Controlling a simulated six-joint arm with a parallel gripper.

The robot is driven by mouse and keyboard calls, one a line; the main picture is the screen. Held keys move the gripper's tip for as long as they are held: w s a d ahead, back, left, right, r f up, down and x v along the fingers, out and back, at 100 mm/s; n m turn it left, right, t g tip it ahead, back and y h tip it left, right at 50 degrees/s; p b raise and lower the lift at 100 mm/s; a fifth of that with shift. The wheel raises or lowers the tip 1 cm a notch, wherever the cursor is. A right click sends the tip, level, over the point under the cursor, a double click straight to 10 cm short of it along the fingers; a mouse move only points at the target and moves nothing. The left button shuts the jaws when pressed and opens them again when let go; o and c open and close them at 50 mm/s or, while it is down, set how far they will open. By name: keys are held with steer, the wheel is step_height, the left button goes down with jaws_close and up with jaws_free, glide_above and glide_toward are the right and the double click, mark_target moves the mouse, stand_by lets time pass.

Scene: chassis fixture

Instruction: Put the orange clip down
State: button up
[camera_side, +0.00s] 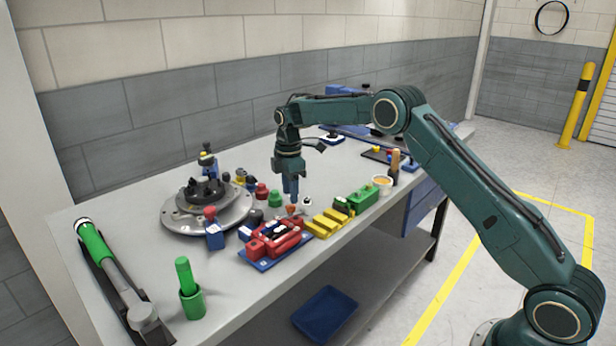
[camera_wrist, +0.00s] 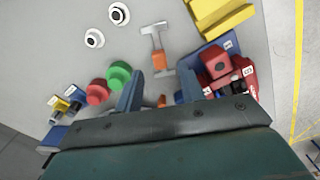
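My gripper (camera_side: 290,196) points down over the table, just behind the red fixture. In the wrist view my gripper (camera_wrist: 160,76) has its two blue fingers well apart. An orange block (camera_wrist: 160,62), which looks like the orange clip, lies just beyond the fingertips and touches neither. A grey H-shaped piece (camera_wrist: 154,36) adjoins it. A second small orange bit (camera_wrist: 161,101) shows between the fingers, partly hidden by the gripper body; I cannot tell what it belongs to. In the side view an orange spot (camera_side: 291,209) shows right under the fingertips.
The red fixture on a blue base (camera_side: 268,250) stands close in front, with yellow blocks (camera_side: 327,222) and a green box (camera_side: 357,201) to its right. Red (camera_wrist: 97,92) and green (camera_wrist: 118,74) knobs and white rings (camera_wrist: 94,38) lie nearby. A round turntable (camera_side: 178,223) stands left.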

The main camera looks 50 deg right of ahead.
mark_target(290, 206)
step_height(290, 206, up, 8)
steer(key=shift+r, duration=0.2)
steer(key=shift+r, duration=0.1)
stand_by(0.7)
steer(key=s+a+r+m+t, duration=0.1)
steer(key=s+a+r+m, duration=0.2)
steer(key=s+r, duration=0.6)
steer(key=s+a+r+m+t, duration=0.2)
steer(key=s+r+m, duration=0.3)
steer(key=s, duration=0.6)
steer(key=s+a+f+m+t, duration=0.1)
steer(key=s+f+m, duration=0.1)
steer(key=s, duration=0.9)
steer(key=s+a+f+m+t, duration=0.1)
steer(key=s+f+m, duration=0.2)
steer(key=s, duration=0.9)
steer(key=shift+s+a+t, duration=0.2)
steer(key=shift+a+t, duration=0.05)
steer(key=shift+t, duration=0.05)
